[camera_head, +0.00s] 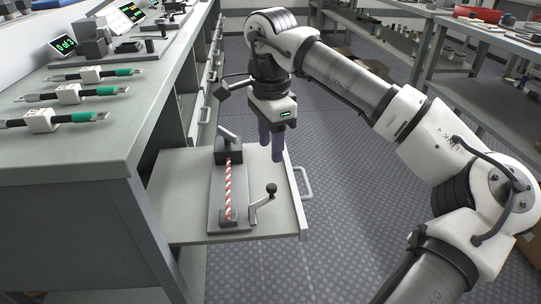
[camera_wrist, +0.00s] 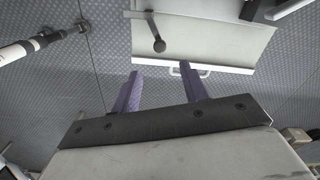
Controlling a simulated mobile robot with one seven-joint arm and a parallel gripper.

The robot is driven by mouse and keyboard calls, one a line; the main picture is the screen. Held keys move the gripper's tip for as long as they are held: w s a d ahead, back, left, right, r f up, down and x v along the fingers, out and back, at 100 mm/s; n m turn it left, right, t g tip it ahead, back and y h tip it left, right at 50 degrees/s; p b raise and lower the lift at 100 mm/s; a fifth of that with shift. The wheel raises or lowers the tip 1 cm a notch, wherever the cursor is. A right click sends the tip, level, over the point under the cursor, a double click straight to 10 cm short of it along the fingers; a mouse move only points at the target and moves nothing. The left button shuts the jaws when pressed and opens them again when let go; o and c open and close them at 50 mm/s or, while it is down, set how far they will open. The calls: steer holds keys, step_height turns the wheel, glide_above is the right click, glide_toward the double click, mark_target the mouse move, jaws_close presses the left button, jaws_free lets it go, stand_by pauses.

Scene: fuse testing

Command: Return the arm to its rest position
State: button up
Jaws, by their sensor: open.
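My gripper (camera_head: 271,143) hangs from my raised arm over the right part of a pulled-out grey drawer shelf (camera_head: 180,175). Its two purple fingers point down. In the wrist view my gripper (camera_wrist: 160,88) shows its fingers spread apart with nothing between them. On the shelf lies a grey fixture (camera_head: 213,190) with a red-and-white striped rod (camera_head: 228,185) along it and a crank with a dark knob (camera_head: 271,189) at its right. In the wrist view the knob (camera_wrist: 158,45) shows beyond my fingers, apart from them.
A grey workbench (camera_head: 120,140) at left bears several green-tipped probes (camera_head: 85,93) and a lit display (camera_head: 63,45). The shelf has a handle (camera_head: 303,182) on its right edge. Another rack (camera_head: 480,55) stands at right. The patterned floor between is clear.

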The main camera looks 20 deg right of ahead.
steer(key=shift+r, duration=0.75)
